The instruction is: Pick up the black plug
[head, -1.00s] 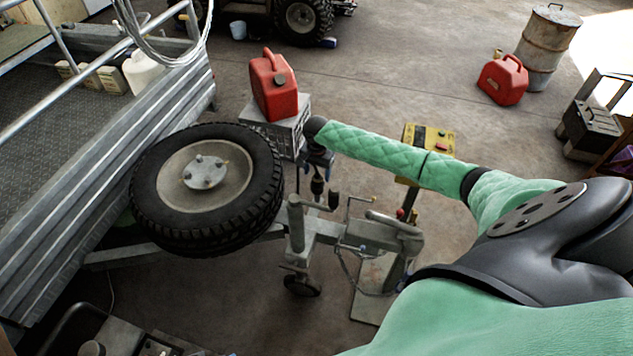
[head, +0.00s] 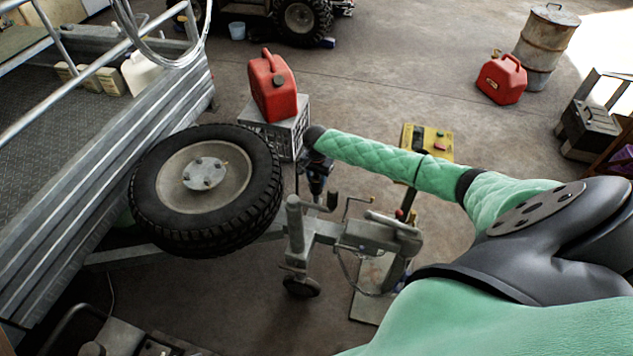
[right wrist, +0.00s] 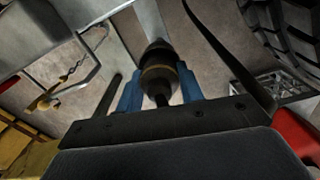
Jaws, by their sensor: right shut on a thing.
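The black plug (right wrist: 158,68) is dark and rounded with a brassy band. In the right wrist view it sits between the two blue fingers of my right gripper (right wrist: 160,88), which is shut on it. A short dark stem runs from it towards the palm. In the head view my right gripper (head: 317,186) hangs from the end of my green arm, beside the trailer drawbar. The plug is hard to make out there, mostly covered by the gripper. My left gripper is not in view.
The spare wheel (head: 240,225) is just left of the gripper. A grey crate (head: 292,135) bearing a red fuel can (head: 274,88) stands behind it. The trailer's jockey wheel and coupling (head: 380,235) are close in front. A yellow box (head: 436,138) stands to the right.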

